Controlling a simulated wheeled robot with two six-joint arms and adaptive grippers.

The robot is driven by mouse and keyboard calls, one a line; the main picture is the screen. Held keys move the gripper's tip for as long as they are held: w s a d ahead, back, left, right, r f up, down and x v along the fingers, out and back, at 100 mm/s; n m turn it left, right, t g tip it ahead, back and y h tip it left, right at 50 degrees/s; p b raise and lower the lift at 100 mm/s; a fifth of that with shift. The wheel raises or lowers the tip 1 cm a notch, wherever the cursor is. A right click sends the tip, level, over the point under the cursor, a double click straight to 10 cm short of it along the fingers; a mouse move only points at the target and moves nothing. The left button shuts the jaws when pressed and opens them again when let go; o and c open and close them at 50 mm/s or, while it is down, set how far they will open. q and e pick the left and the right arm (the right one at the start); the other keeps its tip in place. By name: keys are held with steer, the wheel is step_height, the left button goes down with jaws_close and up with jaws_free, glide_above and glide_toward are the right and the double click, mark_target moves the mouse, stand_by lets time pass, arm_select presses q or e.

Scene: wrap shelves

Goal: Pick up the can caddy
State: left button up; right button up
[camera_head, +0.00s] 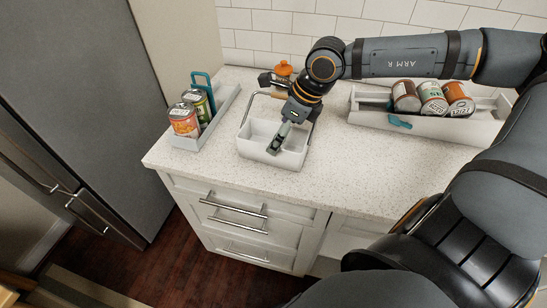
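Several caddy-like containers stand on the speckled counter, and I cannot tell which one the task means. In the middle is a pale grey caddy (255,148) with a thin raised handle (250,104); no cans show in its visible part. At left, a narrow grey caddy (187,143) with a teal handle (204,88) holds cans (184,120). My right gripper (277,140) points down over the middle caddy, its tips at or inside the opening. Whether its fingers are apart, or touch the caddy, is unclear. My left gripper is out of view.
A long white tray (470,128) with cans (432,99) and a teal piece (400,122) stands at right. An orange-topped item (284,70) is partly hidden behind my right wrist. A grey fridge (85,95) borders the counter (225,181) at left. The counter's front strip is clear.

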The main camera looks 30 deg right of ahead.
steer(key=shift+f+b, duration=0.7)
steer(key=shift+b, duration=0.1)
steer(key=shift+a+p+x, duration=0.25)
steer(key=shift+p+x, duration=0.05)
steer(key=shift+x, duration=0.8)
steer(key=shift+w+a+f, duration=0.1)
steer(key=shift+w+f, duration=0.05)
steer(key=shift+f, duration=0.05)
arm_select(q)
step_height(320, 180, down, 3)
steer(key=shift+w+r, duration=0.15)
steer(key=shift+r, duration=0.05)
arm_select(e)
steer(key=c, duration=1.2)
steer(key=shift+c, duration=0.6)
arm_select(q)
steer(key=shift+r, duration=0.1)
arm_select(e)
steer(key=shift+r, duration=0.2)
